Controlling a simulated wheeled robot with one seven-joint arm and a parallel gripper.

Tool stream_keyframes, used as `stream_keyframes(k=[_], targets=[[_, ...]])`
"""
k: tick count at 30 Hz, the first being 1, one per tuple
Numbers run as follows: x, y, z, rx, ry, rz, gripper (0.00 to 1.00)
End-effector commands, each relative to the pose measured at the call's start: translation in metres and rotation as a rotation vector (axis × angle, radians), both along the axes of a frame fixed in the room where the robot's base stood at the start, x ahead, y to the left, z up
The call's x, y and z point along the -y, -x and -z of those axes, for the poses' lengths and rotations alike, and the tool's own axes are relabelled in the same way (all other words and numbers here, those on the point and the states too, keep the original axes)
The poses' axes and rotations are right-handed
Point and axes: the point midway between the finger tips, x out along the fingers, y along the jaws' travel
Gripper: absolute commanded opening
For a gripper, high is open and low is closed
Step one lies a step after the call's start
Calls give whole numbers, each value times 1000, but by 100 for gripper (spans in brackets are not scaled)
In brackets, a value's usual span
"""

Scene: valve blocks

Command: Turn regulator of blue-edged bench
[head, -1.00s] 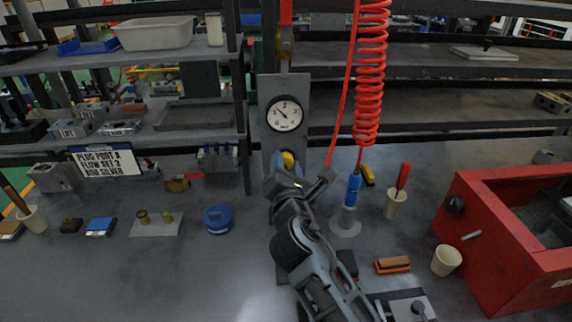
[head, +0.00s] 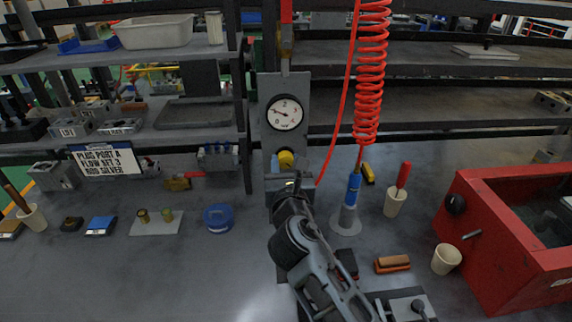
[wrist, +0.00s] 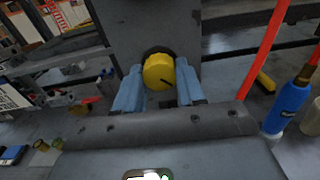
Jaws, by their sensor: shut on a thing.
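The regulator is a yellow knob (head: 287,157) on an upright grey panel (head: 268,110), below a round white pressure gauge (head: 285,113). The gauge needle points left and slightly up. My gripper (head: 286,163) is at the knob. In the wrist view, its two blue fingers (wrist: 157,90) are on the left and right sides of the yellow knob (wrist: 158,71), shut on it. A dark mark shows on the knob's face, pointing to the lower right. No blue edge of the bench can be made out.
A red coiled hose (head: 370,75) hangs right of the panel, down to a blue tool (head: 352,190) in a stand. A red box (head: 500,240) stands at the right. A blue round container (head: 218,217) and a sign (head: 106,160) are at the left.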

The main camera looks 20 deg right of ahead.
Motion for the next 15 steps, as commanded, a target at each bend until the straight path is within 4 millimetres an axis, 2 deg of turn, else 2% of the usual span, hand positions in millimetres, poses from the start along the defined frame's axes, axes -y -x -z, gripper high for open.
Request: stream_keyframes(k=[13,14,15], targets=[[-1,0,2,-5,7,-1,8],[-1,0,2,-5,7,-1,42],[0,0,2,-5,7,-1,45]])
